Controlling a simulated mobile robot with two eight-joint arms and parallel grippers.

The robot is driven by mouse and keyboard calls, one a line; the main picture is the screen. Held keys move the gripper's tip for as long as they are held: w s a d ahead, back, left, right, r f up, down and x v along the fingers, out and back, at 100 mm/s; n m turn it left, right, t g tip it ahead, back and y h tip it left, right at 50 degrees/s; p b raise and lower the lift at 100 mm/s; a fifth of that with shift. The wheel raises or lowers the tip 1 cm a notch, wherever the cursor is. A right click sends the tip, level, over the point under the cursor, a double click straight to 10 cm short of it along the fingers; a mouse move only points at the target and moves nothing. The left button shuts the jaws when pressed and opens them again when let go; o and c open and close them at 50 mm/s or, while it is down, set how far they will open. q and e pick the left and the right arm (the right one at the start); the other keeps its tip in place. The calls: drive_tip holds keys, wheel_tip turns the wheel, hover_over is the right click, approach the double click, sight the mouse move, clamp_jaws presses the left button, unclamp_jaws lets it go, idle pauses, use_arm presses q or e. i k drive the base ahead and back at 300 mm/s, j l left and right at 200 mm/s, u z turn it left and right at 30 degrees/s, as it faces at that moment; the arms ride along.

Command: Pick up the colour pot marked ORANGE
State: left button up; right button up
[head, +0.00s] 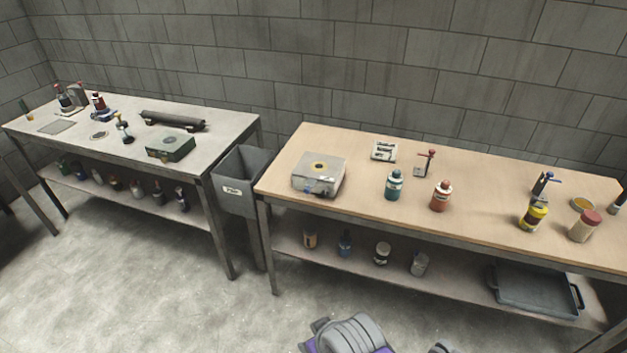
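Several colour pots stand on the right table (380,230), and their labels are too small to read. A yellow pot (533,216) and a beige pot (583,228) with a red lid stand at the right. A small pot with an orange-brown part (310,238) stands on the shelf below. I cannot tell which one is marked ORANGE. Neither gripper can be made out in the head view.
A box-shaped device (319,174) sits at the right table's left end. A grey bin (240,180) stands between the tables. The left table (225,130) holds bottles, a dark roll (173,121) and a green box (170,147). A grey tray (535,290) lies on the lower shelf.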

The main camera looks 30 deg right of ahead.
sight(440, 200)
drive_tip(key=z, duration=2.05)
drive_tip(key=i+u, duration=0.4)
drive_tip(key=i, duration=0.15)
drive_tip(key=i+u, duration=0.45)
drive_tip(key=i+l, duration=0.05)
drive_tip(key=i, duration=0.05)
